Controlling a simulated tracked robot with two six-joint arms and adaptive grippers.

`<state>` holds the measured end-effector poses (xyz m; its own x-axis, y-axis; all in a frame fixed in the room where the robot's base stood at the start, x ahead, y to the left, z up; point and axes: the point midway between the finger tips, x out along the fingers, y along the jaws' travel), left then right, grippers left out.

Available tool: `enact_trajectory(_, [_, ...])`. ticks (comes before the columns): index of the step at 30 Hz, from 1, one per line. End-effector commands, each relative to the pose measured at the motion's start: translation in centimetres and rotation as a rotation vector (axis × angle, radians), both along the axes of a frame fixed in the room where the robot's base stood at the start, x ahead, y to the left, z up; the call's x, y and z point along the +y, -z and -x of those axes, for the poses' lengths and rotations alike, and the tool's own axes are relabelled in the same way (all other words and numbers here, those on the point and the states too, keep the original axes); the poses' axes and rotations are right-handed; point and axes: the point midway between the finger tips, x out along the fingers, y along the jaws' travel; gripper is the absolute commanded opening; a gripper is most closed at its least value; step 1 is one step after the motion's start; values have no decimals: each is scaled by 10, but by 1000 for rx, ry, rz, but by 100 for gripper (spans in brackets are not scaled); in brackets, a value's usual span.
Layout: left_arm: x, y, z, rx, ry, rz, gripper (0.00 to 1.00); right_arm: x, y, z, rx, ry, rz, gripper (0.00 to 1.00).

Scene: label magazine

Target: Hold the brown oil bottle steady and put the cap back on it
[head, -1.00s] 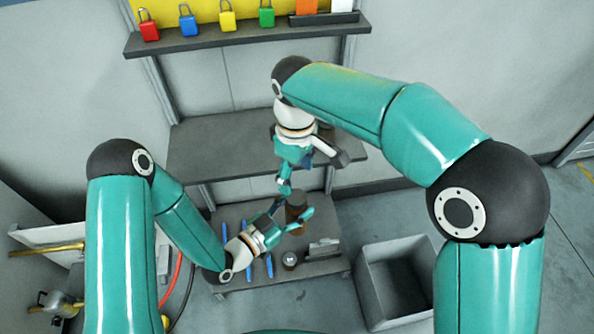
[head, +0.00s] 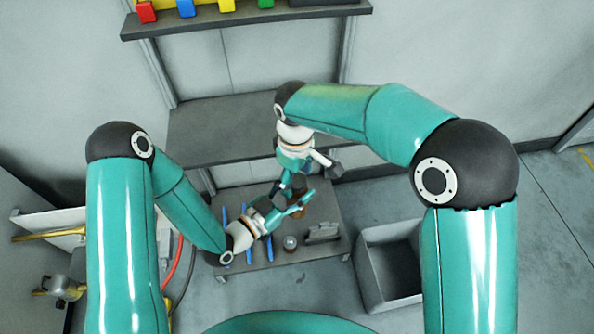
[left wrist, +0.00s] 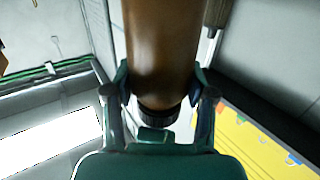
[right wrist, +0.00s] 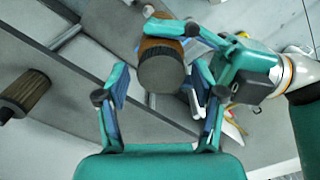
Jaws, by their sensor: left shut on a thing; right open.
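The brown oil bottle (left wrist: 162,45) is held in my left gripper (left wrist: 162,95), whose fingers press on both sides of it. In the right wrist view a dark ribbed cap (right wrist: 163,76) sits on the end of the brown bottle (right wrist: 163,28), pointing toward that camera; I cannot tell how tight it is. My right gripper (right wrist: 160,95) is open, its fingers apart on either side of the cap's near side and apparently not touching it. In the head view the bottle (head: 299,208) is small and partly hidden by both grippers.
The bottle is above a low grey table (head: 325,215) with blue tools (head: 270,249), a small jar (head: 290,243) and a grey holder (head: 322,232). A grey bin (head: 367,270) stands at right. A brown cylinder (right wrist: 22,92) shows at the right wrist view's left edge.

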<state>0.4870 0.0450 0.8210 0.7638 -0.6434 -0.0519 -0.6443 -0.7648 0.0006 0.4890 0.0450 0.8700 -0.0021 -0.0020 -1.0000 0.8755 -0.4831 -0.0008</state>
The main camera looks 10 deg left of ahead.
Motion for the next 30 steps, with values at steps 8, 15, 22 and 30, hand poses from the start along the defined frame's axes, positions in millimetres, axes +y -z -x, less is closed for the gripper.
enact_trajectory(8, [0, 0, 0, -1, 0, 1, 0, 0, 0, 0, 0, 0, 0, 53])
enact_trajectory(15, [0, 0, 0, -1, 0, 1, 0, 0, 0, 0, 0, 0, 0, 13])
enact_trajectory(22, [0, 0, 0, -1, 0, 1, 0, 0, 0, 0, -1, 74, 1, 5])
enact_trajectory(30, [0, 0, 0, -1, 0, 1, 0, 0, -1, -1, -2, 70, 0, 70])
